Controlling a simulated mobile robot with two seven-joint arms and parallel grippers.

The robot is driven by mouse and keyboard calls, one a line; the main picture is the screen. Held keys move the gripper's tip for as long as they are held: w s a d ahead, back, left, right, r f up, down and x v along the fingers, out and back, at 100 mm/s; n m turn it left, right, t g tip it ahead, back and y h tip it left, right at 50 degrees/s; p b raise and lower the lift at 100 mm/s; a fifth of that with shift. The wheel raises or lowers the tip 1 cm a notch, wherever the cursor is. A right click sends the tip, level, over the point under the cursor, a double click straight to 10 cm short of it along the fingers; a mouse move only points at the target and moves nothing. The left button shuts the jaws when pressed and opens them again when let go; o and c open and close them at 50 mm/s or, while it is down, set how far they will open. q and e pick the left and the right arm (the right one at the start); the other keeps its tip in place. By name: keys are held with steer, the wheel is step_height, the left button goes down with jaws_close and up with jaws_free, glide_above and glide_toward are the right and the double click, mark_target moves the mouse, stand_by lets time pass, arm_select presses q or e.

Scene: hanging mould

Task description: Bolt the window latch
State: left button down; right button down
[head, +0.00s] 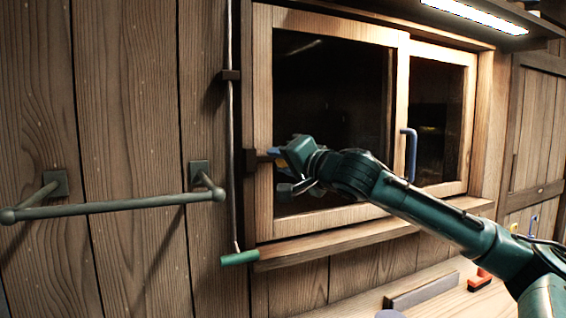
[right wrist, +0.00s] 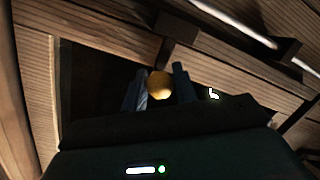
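The window (head: 334,110) has a pale wooden frame, and its sashes look closed. A dark latch piece (head: 250,161) sits on the left frame post. In the right wrist view a dark bar (right wrist: 172,52) ends in a round yellow-orange knob (right wrist: 160,85). My right gripper (head: 283,160) is at the left part of the window, by the latch. Its fingers also show in the right wrist view (right wrist: 160,80), one on each side of the knob, close to it. Whether they press on it I cannot tell. My left gripper is not in view.
A thin vertical rod (head: 231,150) with a green end grip (head: 240,258) runs just left of the window. A wall rail (head: 115,205) juts out further left. A blue handle (head: 411,155) is on the window. A red-and-black tool (head: 480,281) lies on the bench below.

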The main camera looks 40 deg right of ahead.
steer(key=c, duration=1.1)
jaws_free()
steer(key=shift+w+a, duration=0.1)
steer(key=shift+a, duration=0.2)
steer(key=shift+c, duration=0.2)
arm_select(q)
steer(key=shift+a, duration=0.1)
arm_select(e)
steer(key=shift+d, duration=0.1)
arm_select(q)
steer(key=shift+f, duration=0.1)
